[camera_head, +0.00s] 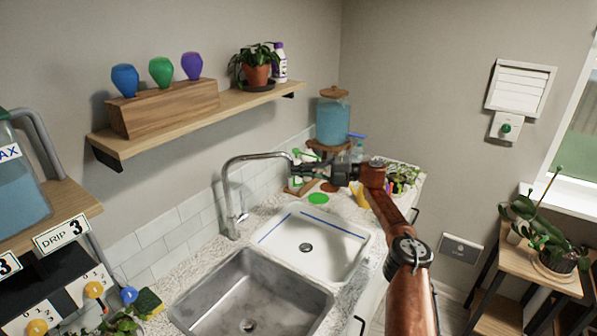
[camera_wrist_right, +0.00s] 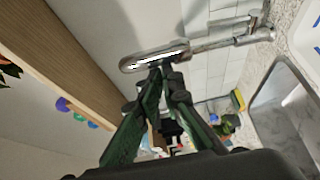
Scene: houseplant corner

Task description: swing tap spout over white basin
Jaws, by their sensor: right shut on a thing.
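The chrome tap (camera_head: 228,187) stands upright on the counter behind the sinks. Its curved spout reaches to the right, with its end in front of the back wall. The white basin (camera_head: 338,262), with a blue stripe and a dark drain, lies below and right of the tap; I cannot tell whether the spout end is above its back edge. My right gripper (camera_head: 298,168) is shut on the spout near its end. In the right wrist view the gripper (camera_wrist_right: 162,76) meets the chrome spout (camera_wrist_right: 205,44), and its fingers hide part of it. My left gripper is not in view.
A steel sink (camera_head: 215,290) adjoins the white basin in front. A wooden shelf (camera_head: 190,120) with coloured bulbs and a potted plant hangs above the tap. A blue jar (camera_head: 332,122), bottles and plants crowd the counter's far end. The space over both sinks is clear.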

